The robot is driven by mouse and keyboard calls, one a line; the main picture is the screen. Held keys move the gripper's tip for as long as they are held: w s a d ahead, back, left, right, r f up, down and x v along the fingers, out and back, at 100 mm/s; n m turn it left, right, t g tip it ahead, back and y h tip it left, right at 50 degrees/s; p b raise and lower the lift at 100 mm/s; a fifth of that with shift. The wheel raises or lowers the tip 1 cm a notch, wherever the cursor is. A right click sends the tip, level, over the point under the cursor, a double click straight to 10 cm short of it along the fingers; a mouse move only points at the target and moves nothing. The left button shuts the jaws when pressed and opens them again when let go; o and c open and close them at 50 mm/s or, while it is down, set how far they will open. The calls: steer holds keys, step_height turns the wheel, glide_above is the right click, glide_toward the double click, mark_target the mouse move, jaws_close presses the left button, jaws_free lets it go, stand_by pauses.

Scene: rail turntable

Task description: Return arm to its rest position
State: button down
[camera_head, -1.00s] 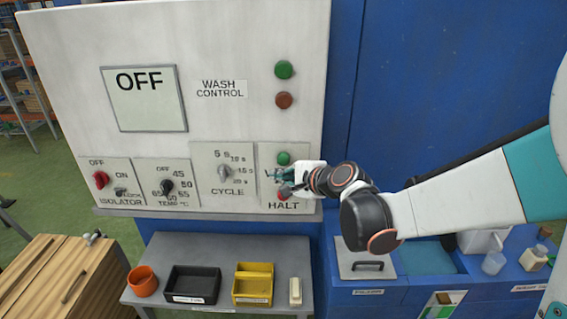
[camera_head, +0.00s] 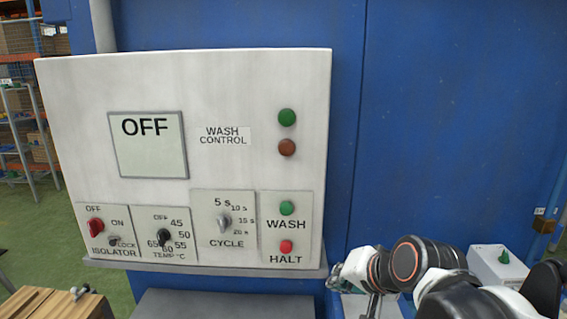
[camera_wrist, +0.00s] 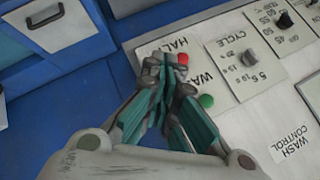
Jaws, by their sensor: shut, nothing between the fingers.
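My gripper (camera_wrist: 168,75) is shut with nothing between its teal and grey fingers, which meet in the wrist view. In that view the fingers overlap the edge of the wash control panel, near the red HALT button (camera_wrist: 183,59) and the green WASH button (camera_wrist: 206,101). In the head view my arm is folded at the lower right, with the wrist below and right of the panel (camera_head: 250,95). It is clear of the panel's buttons there. The fingertips are hard to make out in that view.
The panel's screen (camera_head: 148,143) reads OFF. The red isolator knob (camera_head: 95,225), temperature knob (camera_head: 163,236) and cycle knob (camera_head: 224,222) line its lower part. A grey table (camera_head: 200,303) stands below. A blue wall (camera_head: 440,110) fills the right side.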

steer(key=s+d+f+n+h+b, duration=0.1)
steer(key=s+d+f+n, duration=0.1)
steer(key=s, duration=0.4)
steer(key=s+d+f+n+g+h+b, duration=0.1)
steer(key=s+d+f+n+h+b, duration=0.1)
steer(key=s+d, duration=0.4)
step_height(320, 180, down, 2)
steer(key=shift+s+d+n+h, duration=0.3)
steer(key=shift+n, duration=0.3)
steer(key=c, duration=2.3)
jaws_free()
